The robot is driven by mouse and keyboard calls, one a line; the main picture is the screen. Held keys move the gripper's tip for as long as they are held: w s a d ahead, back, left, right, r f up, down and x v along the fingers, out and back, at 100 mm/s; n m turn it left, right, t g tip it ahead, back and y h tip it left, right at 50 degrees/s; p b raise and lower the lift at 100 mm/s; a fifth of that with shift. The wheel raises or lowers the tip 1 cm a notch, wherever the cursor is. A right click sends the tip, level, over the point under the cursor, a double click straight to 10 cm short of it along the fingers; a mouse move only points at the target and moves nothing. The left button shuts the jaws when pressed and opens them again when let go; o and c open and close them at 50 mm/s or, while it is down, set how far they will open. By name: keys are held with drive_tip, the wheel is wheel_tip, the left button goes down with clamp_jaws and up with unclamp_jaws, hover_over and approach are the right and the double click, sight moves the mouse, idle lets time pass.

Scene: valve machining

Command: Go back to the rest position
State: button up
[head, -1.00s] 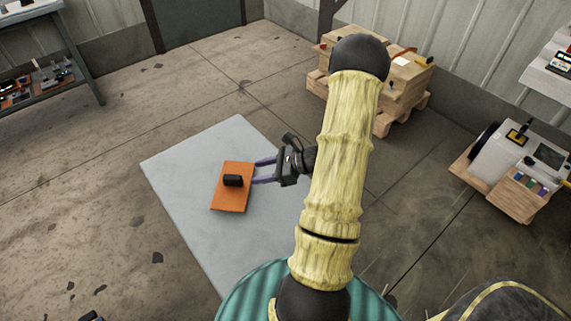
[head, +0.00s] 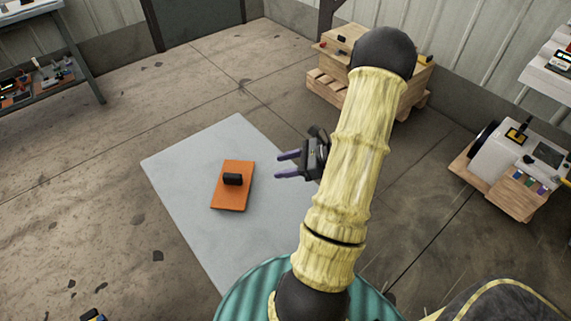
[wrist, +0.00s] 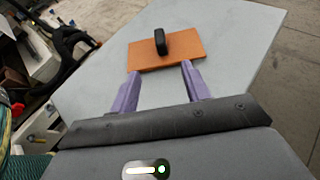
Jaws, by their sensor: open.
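My gripper (head: 283,166) is open and empty, with two purple fingers pointing left over the right part of the grey panel in the head view. It stands apart from the orange plate (head: 231,198). The plate lies flat on the grey panel (head: 185,158) and carries a black block (head: 232,179). In the wrist view my gripper (wrist: 160,76) also shows with its fingers spread. The orange plate (wrist: 183,56) with its black block (wrist: 161,41) lies beyond the fingertips. Nothing is between the fingers.
A wooden crate on a pallet (head: 421,83) stands at the back right. A white machine on a wooden base (head: 497,158) stands at the right. A shelf with small parts (head: 75,50) is at the upper left. The concrete floor (head: 100,180) at left is mostly clear.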

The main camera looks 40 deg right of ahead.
idle(0.5)
drive_tip(key=s+a+r+n+g+h, duration=0.25)
drive_tip(key=a+r+n+h, duration=0.2)
drive_tip(key=a+n, duration=0.8)
drive_tip(key=s+a+r+n+g+h, duration=0.2)
drive_tip(key=a+r+n+g+h, duration=0.25)
drive_tip(key=a+n, duration=0.75)
wheel_tip(320, 180, up, 17)
drive_tip(key=d+n+p, duration=0.2)
drive_tip(key=d+p, duration=0.1)
drive_tip(key=p, duration=1.4)
drive_tip(key=shift+w+f, duration=0.15)
drive_tip(key=shift+w, duration=0.1)
drive_tip(key=shift+n, duration=0.25)
drive_tip(key=shift+c, duration=0.2)
